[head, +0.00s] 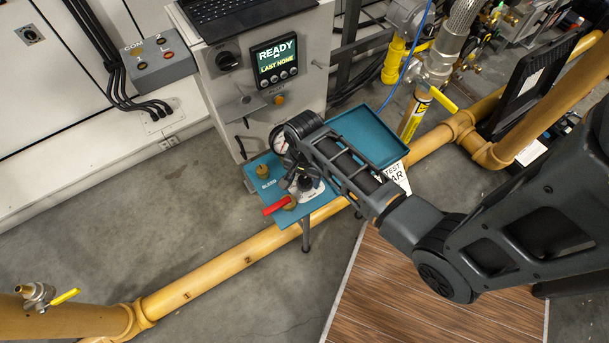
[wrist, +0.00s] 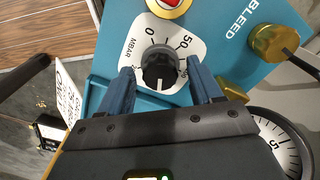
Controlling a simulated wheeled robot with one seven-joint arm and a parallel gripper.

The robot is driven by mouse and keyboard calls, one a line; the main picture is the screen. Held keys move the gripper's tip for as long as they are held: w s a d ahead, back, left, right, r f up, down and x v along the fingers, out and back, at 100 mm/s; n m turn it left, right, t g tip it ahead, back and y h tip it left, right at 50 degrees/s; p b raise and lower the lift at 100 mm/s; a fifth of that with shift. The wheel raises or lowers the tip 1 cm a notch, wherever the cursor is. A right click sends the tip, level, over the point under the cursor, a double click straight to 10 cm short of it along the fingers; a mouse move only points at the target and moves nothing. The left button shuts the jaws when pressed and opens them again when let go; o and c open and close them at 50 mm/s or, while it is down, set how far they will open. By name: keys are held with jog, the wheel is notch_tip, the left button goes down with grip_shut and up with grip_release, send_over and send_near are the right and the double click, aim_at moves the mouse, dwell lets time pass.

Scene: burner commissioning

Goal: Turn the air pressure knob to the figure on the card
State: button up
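The black air pressure knob (wrist: 160,70) sits on a white MBAR dial plate (wrist: 139,51) on a blue panel. Figures 0 and 50 show at the plate's far side; a pale mark shows on the knob's near side. My gripper (wrist: 161,68) is open, one blue finger on each side of the knob, with gaps visible; contact is not seen.
Close by are a brass BLEED knob (wrist: 270,42), a pressure gauge (head: 279,140) and a red valve handle (head: 277,205). A blue tray (head: 372,135) lies right of the panel. A screen (head: 275,60) reads "READY" and "LAST NONE". A yellow pipe (head: 215,268) runs below.

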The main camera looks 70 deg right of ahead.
jog(key=c, duration=1)
jog(key=shift+r+n+p, duration=0.1)
jog(key=shift+n+p, duration=0.25)
jog(key=shift+n, duration=0.05)
jog(key=shift+n+p, duration=0.5)
jog(key=shift+p, duration=0.05)
jog(key=n+p, duration=0.2)
jog(key=shift+r+n, duration=0.1)
jog(key=shift+n, duration=0.2)
jog(key=n+p, duration=0.2)
jog(key=n, duration=0.3)
jog(key=shift+p, duration=0.3)
jog(key=n+p, duration=0.1)
jog(key=n, duration=0.4)
jog(key=shift+n, duration=0.4)
jog(key=n, duration=0.2)
jog(key=n+p, duration=0.1)
jog(key=n, duration=0.1)
jog(key=shift+f+n, duration=0.2)
jog(key=shift+n, duration=0.2)
